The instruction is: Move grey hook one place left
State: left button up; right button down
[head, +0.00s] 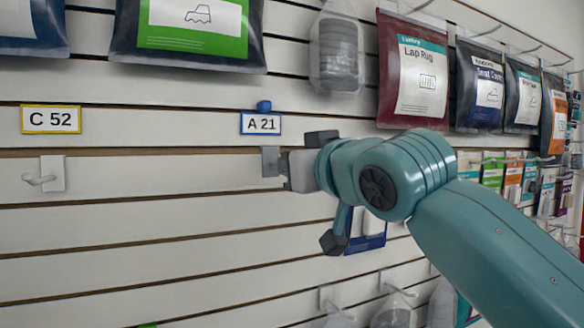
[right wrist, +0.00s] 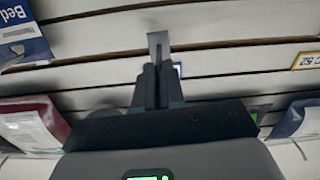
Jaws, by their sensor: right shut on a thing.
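The grey hook (head: 270,161) shows as a small grey plate at the slatted wall, just below the A 21 label (head: 261,124). My right gripper (head: 287,165) is shut on it, coming in from the right. In the right wrist view the two dark fingers (right wrist: 158,82) are closed together, with the grey hook (right wrist: 158,42) at their tips. The fingers hide part of the hook, and I cannot tell whether it is seated in a slot. My left gripper is not in view.
A white hook (head: 46,177) sits on the wall at the left, below the C 52 label (head: 51,120). The slats between it and the grey hook are bare. Bagged goods hang above, including a Lap Rug pack (head: 413,70). More packs hang at the right.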

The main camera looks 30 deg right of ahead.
jog(key=shift+s, duration=0.25)
jog(key=shift+s+r, duration=0.1)
jog(key=shift+s, duration=0.4)
jog(key=shift+s+a+b, duration=0.1)
jog(key=shift+s+b, duration=0.1)
jog(key=shift+b, duration=0.1)
jog(key=shift+s, duration=0.3)
jog(key=shift+a, duration=0.1)
jog(key=a+b, duration=0.1)
jog(key=a, duration=1.5)
jog(key=shift+w+a, duration=0.35)
jog(key=shift+w, duration=0.1)
dwell(0.6)
